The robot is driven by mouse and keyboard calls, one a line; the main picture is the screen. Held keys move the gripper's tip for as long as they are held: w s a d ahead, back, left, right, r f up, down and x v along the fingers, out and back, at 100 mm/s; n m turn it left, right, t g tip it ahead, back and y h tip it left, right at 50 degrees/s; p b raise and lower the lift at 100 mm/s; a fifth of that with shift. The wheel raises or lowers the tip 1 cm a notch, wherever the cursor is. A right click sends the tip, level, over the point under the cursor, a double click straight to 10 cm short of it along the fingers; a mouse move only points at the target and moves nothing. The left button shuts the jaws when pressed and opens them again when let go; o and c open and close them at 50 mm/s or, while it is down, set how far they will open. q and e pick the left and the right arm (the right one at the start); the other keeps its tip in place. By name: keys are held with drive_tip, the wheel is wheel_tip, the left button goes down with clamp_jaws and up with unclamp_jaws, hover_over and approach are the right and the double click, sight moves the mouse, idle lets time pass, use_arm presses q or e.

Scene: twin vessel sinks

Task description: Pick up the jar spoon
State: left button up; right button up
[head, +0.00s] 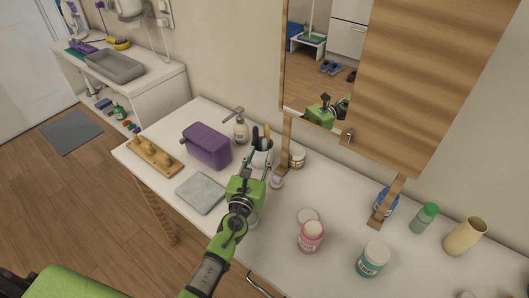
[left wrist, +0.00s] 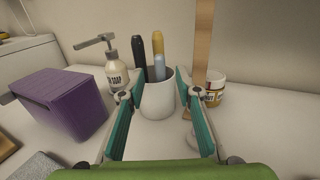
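A white cup (left wrist: 158,98) stands on the counter against the wall side, and a black-handled item (left wrist: 139,62) and a yellow-and-blue item (left wrist: 158,55) stick up out of it. I cannot tell whether either is the jar spoon; the parts inside the cup are hidden. The cup also shows in the head view (head: 262,157), partly covered by my gripper. My left gripper (head: 257,168) is open, with its two fingers pointing at the cup, one toward each side. Nothing is held between them. My right gripper is not in view.
A purple box (head: 207,145) and a soap pump bottle (head: 240,127) stand left of the cup. A small jar (head: 297,158) and a wooden mirror post (head: 286,143) stand close on its right. A grey cloth (head: 200,193) lies in front. More jars stand farther right.

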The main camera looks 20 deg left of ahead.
sight(264, 145)
use_arm(q)
drive_tip(key=w, duration=0.3)
drive_tip(key=shift+w+f, duration=0.25)
drive_tip(key=shift+w, duration=0.15)
drive_tip(key=shift+a, duration=0.1)
drive_tip(key=c, duration=0.8)
drive_tip(key=shift+c, duration=0.4)
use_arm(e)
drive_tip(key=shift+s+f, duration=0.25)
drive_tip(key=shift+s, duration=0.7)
use_arm(q)
drive_tip(key=shift+r, duration=0.15)
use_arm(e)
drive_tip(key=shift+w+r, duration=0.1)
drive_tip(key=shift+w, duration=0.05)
